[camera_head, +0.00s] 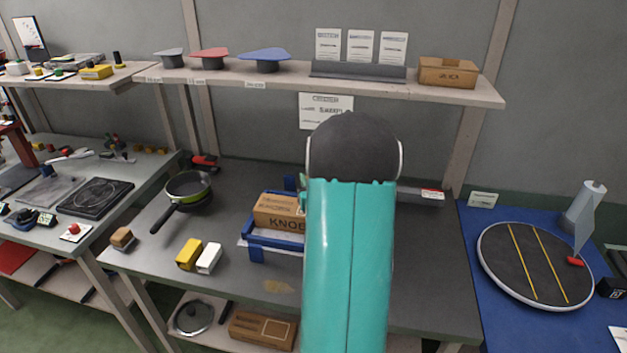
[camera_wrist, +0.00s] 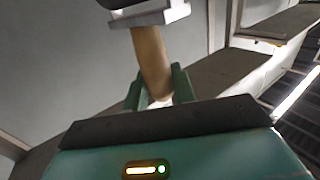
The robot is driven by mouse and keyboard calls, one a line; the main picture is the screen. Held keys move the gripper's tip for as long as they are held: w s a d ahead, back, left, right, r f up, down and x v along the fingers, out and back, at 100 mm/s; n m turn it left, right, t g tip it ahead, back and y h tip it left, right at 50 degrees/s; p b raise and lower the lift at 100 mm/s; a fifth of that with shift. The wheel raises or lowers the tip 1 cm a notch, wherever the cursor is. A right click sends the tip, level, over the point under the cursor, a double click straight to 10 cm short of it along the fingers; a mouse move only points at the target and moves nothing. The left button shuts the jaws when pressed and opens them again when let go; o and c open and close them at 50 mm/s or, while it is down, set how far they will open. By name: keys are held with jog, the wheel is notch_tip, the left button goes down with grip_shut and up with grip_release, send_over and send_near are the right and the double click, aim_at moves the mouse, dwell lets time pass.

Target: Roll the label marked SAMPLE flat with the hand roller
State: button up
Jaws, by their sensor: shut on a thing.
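In the wrist view my gripper (camera_wrist: 160,88) is shut on the tan wooden handle of the hand roller (camera_wrist: 150,55). The roller's pale metal frame and part of a dark cylinder show at the top edge of that view. A cardboard box with the letters KNOB (camera_head: 278,212) sits in a blue fixture (camera_head: 257,253) on the middle bench, left of my arm. I cannot make out a label marked SAMPLE on the box; its right part is hidden behind my arm.
A shelf (camera_head: 400,87) runs above. A round turntable (camera_head: 520,250) lies right. The bench front (camera_head: 235,290) is mostly clear.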

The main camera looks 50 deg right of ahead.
jog(key=shift+w+a, duration=0.3)
jog(key=shift+w, duration=0.3)
jog(key=shift+s+d+f, duration=0.1)
jog(key=shift+s, duration=0.05)
jog(key=shift+s+d, duration=0.2)
jog(key=shift+s, duration=0.3)
jog(key=shift+s+d, duration=0.2)
jog(key=shift+s, duration=0.3)
jog(key=shift+s+d, duration=0.1)
jog(key=shift+s, duration=0.05)
jog(key=shift+s+d, duration=0.2)
jog(key=shift+s, duration=0.3)
jog(key=shift+s+d, duration=0.2)
jog(key=shift+s, duration=0.25)
jog(key=shift+w, duration=0.1)
jog(key=shift+w+a, duration=0.3)
jog(key=shift+w, duration=0.25)
jog(key=shift+w+a, duration=0.25)
jog(key=shift+w, duration=0.25)
grip_shut()
jog(key=shift+w+f, duration=0.1)
jog(key=shift+w+a, duration=0.25)
jog(key=shift+w, duration=0.3)
jog(key=shift+w+a, duration=0.25)
jog(key=shift+w, duration=0.25)
